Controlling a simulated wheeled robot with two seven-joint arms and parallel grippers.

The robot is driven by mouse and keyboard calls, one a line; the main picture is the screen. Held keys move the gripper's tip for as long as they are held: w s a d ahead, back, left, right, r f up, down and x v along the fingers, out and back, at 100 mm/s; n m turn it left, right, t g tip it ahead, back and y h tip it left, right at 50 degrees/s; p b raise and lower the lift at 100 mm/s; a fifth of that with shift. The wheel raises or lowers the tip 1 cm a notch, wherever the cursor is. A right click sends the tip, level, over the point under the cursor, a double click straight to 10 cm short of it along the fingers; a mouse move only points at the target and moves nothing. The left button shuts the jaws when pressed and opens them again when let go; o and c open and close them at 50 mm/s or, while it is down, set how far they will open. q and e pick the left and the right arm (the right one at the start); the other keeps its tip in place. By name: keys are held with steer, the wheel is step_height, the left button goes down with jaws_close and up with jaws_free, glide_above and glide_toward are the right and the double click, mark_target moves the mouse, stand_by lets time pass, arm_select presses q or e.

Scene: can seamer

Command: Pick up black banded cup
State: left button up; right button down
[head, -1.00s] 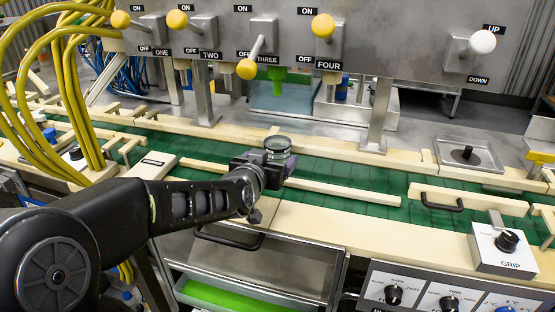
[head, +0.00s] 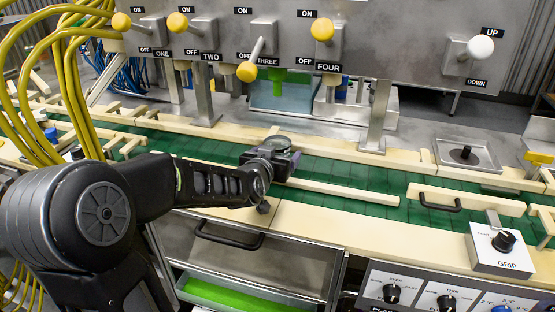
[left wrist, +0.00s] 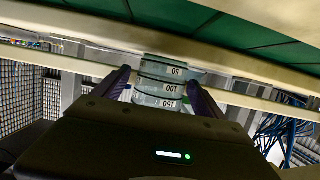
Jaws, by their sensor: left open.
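A clear cup with dark bands (head: 279,142) stands at the green conveyor, mostly hidden behind my left gripper (head: 278,158) in the head view. In the left wrist view the cup (left wrist: 162,84) shows dark bands and the marks 50, 100 and 150. My left gripper (left wrist: 160,80) has its two purple fingers open, one on each side of the cup. Its lower part is hidden by the gripper body. I cannot tell whether either finger touches the cup. My right gripper is in neither view.
Cream rails (head: 335,192) run along the green conveyor (head: 385,205). A panel with several levers (head: 263,45) hangs above it on metal posts (head: 377,120). A grip control box (head: 500,250) stands at the front right. Yellow hoses (head: 75,90) hang at the left.

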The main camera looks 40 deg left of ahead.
arm_select(q)
steer(key=shift+c, duration=0.3)
steer(key=c, duration=1.6)
step_height(320, 180, up, 10)
steer(key=shift+r+p, duration=0.1)
steer(key=shift+p, duration=1)
